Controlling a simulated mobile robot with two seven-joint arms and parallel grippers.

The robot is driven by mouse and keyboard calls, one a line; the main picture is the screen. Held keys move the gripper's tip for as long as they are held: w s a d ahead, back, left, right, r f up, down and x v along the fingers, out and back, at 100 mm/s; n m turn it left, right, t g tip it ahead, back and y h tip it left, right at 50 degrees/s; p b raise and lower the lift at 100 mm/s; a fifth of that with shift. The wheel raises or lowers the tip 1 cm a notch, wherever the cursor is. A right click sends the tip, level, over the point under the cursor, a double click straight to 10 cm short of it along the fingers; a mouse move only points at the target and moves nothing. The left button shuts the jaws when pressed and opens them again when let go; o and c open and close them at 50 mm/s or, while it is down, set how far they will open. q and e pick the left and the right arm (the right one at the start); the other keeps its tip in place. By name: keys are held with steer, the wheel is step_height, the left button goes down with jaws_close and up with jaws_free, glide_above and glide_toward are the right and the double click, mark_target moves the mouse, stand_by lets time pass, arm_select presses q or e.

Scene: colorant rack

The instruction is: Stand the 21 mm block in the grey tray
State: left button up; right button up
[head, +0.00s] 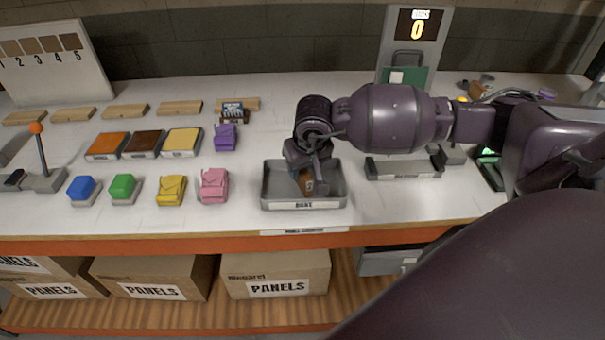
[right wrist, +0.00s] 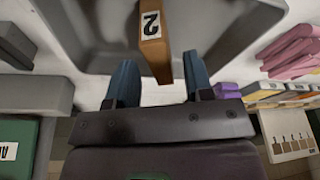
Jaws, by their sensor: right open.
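The grey tray (head: 268,190) stands near the front edge of the bench, with a label on its front. A brown block (head: 307,184) is inside it, partly hidden behind my right gripper. In the right wrist view the block (right wrist: 155,55) shows a white label with a "2"; the rest of the label is not readable. My right gripper (head: 307,165) is over the tray, pointing down. In the wrist view its two fingers (right wrist: 160,84) are apart, on either side of the block's near end, with gaps showing. I cannot tell whether the block rests on the tray floor. My left gripper is not in view.
A grey fixture (head: 400,168) stands right of the tray. Pink (head: 214,186) and yellow (head: 171,190) backpack-shaped pieces, and green (head: 124,188) and blue (head: 83,190) blocks, stand to the left. A display post (head: 415,40) showing 0 is behind. Bench in front of the tray is narrow.

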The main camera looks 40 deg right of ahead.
steer(key=v, duration=0.8)
stand_by(0.4)
